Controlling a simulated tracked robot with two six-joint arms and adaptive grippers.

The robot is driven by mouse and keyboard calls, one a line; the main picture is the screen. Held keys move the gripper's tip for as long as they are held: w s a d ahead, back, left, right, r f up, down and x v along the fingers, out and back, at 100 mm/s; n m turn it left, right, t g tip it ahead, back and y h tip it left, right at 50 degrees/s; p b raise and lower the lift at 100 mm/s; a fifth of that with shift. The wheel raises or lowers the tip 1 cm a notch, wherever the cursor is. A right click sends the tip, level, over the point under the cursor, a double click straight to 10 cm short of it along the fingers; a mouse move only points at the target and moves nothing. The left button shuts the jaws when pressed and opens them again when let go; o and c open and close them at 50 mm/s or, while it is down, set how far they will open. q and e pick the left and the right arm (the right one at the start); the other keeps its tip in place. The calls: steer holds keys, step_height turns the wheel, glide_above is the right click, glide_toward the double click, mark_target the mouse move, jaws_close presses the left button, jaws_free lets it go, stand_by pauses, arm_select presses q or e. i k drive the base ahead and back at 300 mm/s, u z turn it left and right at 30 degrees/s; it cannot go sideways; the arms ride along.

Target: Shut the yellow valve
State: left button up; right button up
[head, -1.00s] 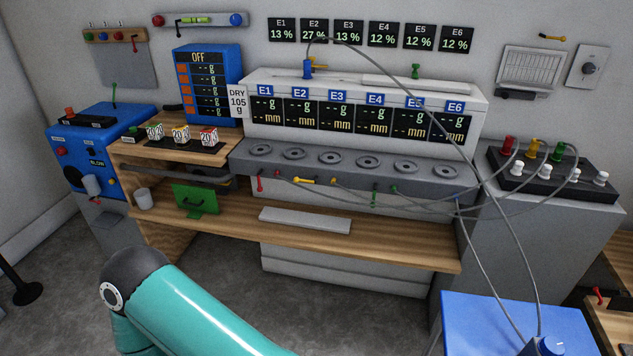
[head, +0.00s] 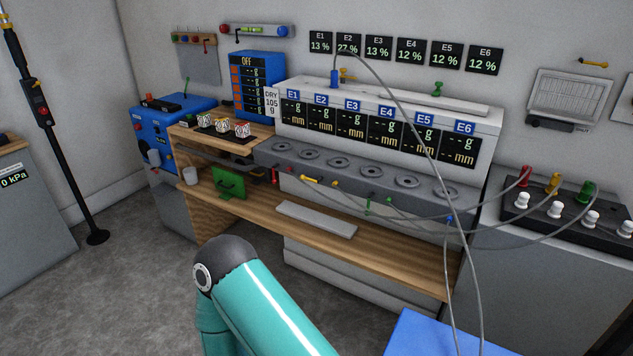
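A yellow valve lever (head: 311,179) sits on the front face of the grey bench unit, below the E2 station. It lies roughly sideways, while the red lever (head: 275,175) to its left and the green lever (head: 368,206) to its right hang down. A smaller yellow fitting (head: 337,184) is just right of it. Another yellow handle (head: 347,76) is at the blue fitting on top of the unit, and one more yellow handle (head: 593,62) is on the right wall. I cannot tell which is the task's valve. Neither of my grippers is in view.
A wooden bench (head: 400,262) with a grey plate (head: 317,219) runs below the unit. Hoses arc from the unit to the black manifold (head: 560,212) at right. A blue surface (head: 440,335) is in front. A black pole (head: 68,170) stands left; the floor between is clear.

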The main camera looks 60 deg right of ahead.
mark_target(303, 177)
steer(key=z, duration=0.25)
steer(key=i, duration=0.75)
steer(key=z, duration=0.85)
steer(key=i, duration=0.7)
steer(key=z, duration=0.3)
steer(key=k, duration=0.9)
steer(key=z, duration=0.2)
steer(key=i, duration=0.9)
steer(key=u, duration=0.05)
